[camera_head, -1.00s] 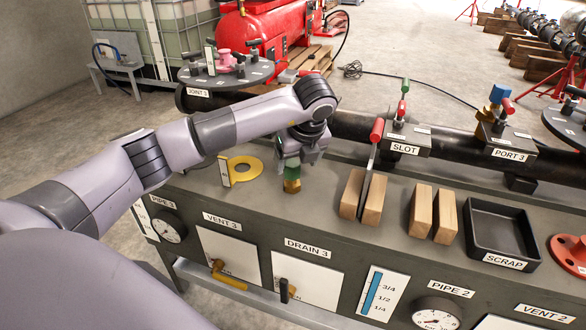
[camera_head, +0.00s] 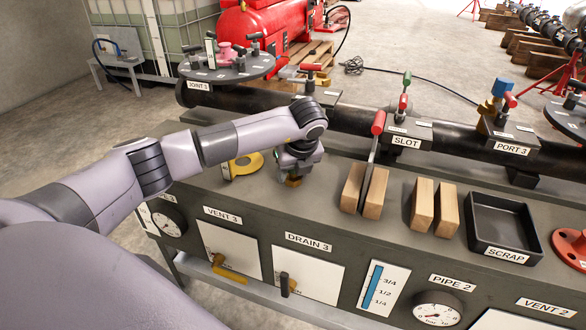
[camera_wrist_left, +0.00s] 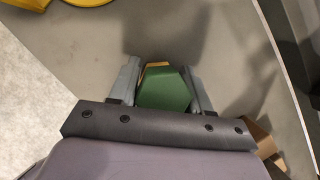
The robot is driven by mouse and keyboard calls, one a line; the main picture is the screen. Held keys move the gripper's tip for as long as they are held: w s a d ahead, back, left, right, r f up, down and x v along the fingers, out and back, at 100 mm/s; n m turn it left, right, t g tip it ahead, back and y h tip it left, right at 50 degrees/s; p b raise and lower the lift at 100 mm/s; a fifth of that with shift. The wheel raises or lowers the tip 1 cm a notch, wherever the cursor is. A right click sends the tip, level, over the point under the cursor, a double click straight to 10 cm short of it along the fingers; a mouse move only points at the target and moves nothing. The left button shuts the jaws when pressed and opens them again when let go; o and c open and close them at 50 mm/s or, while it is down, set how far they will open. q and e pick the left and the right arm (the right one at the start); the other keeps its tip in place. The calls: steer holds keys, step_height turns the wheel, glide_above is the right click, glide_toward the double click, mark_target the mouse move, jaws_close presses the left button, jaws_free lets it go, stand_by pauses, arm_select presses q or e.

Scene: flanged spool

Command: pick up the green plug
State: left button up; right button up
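The green plug (camera_wrist_left: 165,91) shows in the left wrist view as a green hexagonal top with a brass-yellow edge behind it. It stands on the grey bench; in the head view its brass lower part (camera_head: 294,181) shows just below my left gripper (camera_head: 297,172). My left gripper is lowered around the plug, with one finger on each side of it, as the left wrist view (camera_wrist_left: 163,84) shows. The fingers lie very close to its sides; I cannot tell whether they touch it. The head view hides the plug's green top. My right gripper is not in view.
Further right are more wooden blocks (camera_head: 421,205) and a black scrap tray (camera_head: 533,240). A black pipe (camera_head: 350,121) runs behind.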

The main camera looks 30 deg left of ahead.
arm_select(q)
steer(key=shift+r, duration=0.15)
step_height(320, 180, up, 19)
steer(key=p, duration=0.2)
steer(key=s+d+f+n+g+h, duration=0.2)
steer(key=s+d+f+n, duration=0.3)
steer(key=n, duration=0.7)
steer(key=s+d+f+n+g+h, duration=0.1)
steer(key=s+d+f+n+g, duration=0.4)
steer(key=s+d+n, duration=0.3)
steer(key=n, duration=0.4)
steer(key=shift+s+n+h, duration=0.35)
steer(key=shift+n+h, duration=0.05)
